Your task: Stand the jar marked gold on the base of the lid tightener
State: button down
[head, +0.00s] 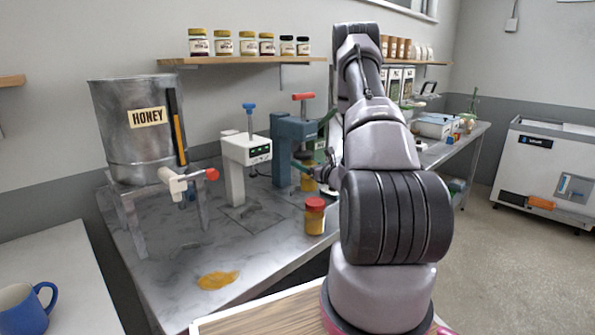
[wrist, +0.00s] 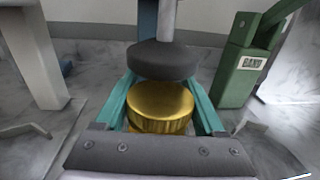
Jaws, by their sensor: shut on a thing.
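A jar with a gold lid (wrist: 160,103) is between the teal fingers of my gripper (wrist: 160,92), which is shut on it. In the head view the amber jar (head: 308,184) shows beside the blue-grey lid tightener (head: 284,140), with my gripper (head: 306,172) around it, partly hidden by my arm. The tightener's round dark pad (wrist: 163,60) hangs just beyond and above the lid in the wrist view. The jar looks upright. The tightener's base and the jar's bottom are hidden, so I cannot tell whether they touch.
A red-lidded jar (head: 315,216) stands nearer on the bench. A white press (head: 245,160) is left of the tightener. A green device marked BAND (wrist: 240,62) stands close on the right. A honey tank (head: 135,135) and a honey spill (head: 218,280) are at left.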

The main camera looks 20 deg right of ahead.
jog(key=shift+w+a+f, duration=0.25)
jog(key=shift+w+f, duration=0.65)
jog(key=shift+w+a+f, duration=0.2)
jog(key=shift+w+f, duration=0.65)
jog(key=shift+w, duration=0.05)
grip_release()
jog(key=shift+f, duration=0.15)
jog(key=shift+s, duration=0.15)
jog(key=v, duration=1.1)
jog(key=shift+s, duration=0.4)
